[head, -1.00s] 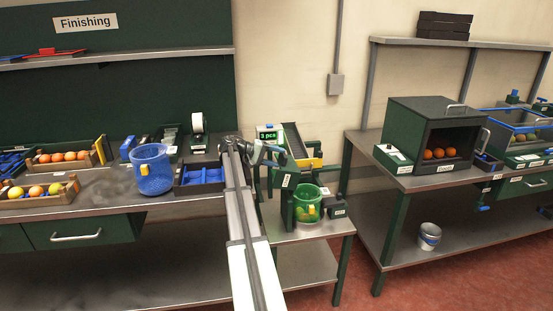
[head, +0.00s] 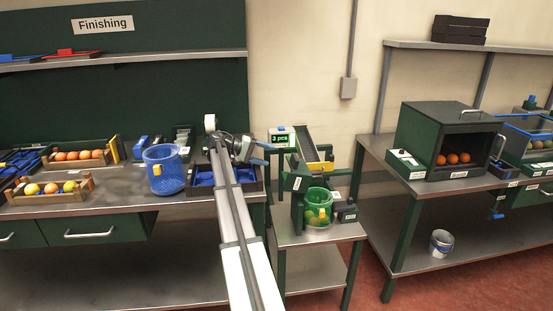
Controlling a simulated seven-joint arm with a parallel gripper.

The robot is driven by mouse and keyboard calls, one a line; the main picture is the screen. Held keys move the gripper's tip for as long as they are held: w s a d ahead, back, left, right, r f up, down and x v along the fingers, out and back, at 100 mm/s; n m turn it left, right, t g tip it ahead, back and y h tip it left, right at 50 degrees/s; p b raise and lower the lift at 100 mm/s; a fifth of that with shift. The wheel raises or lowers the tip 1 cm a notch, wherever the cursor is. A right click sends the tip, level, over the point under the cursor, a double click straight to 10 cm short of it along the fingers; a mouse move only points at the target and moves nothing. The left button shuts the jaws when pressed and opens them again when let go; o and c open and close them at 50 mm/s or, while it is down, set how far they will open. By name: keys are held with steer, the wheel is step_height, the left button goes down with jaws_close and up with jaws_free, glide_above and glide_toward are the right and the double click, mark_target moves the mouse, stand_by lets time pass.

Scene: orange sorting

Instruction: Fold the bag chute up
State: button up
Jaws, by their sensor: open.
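The bagging unit stands on a small side table. Its dark sloping chute (head: 306,143) has green sides and a yellow lip (head: 320,167) at its lower end. Below the lip, a green bag or basket (head: 317,199) with a yellow tag holds green and yellowish fruit. I cannot tell for certain which hinged part is the bag chute or how far it is folded. My gripper (head: 262,155) is open and empty, to the left of the chute and apart from it. My arm hides part of the bench edge and tray below.
A counter display reading "3 pcs" (head: 282,137) stands left of the chute. A dark box (head: 348,211) sits right of the bag. On the left bench are a blue mesh basket (head: 166,174), a tray with blue contents (head: 204,178) and fruit crates (head: 48,190).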

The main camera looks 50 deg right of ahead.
steer(key=shift+v, duration=1.8)
